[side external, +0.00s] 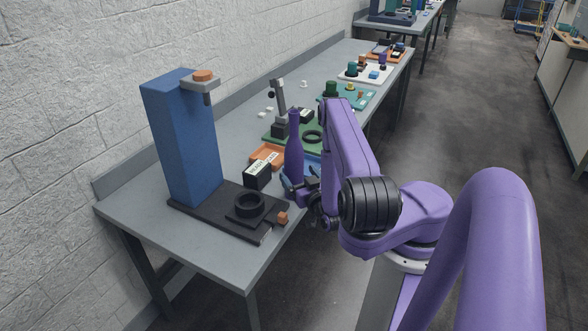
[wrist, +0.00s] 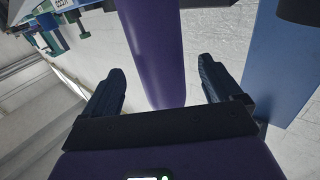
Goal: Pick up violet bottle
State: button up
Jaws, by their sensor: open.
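The violet bottle (side external: 294,148) stands upright near the front edge of the bench in the side view, with its narrow neck at the top. My gripper (side external: 300,187) is low beside the bottle's lower part, its fingers reaching toward it. In the wrist view the violet bottle (wrist: 154,50) runs down from the top edge into the space between the fingertips. My gripper (wrist: 158,80) is open there, with a gap on each side of the bottle. The bottle's base is partly hidden by the gripper in the side view.
A black labelled box (side external: 257,176) and an orange tray (side external: 267,157) are close by. A green board (side external: 295,136) lies behind. The bench's near left corner (side external: 225,262) is bare.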

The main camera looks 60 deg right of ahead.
aim_at(292, 164)
jog(key=shift+x, duration=3)
jog(key=c, duration=1.4)
jog(key=shift+r, duration=0.15)
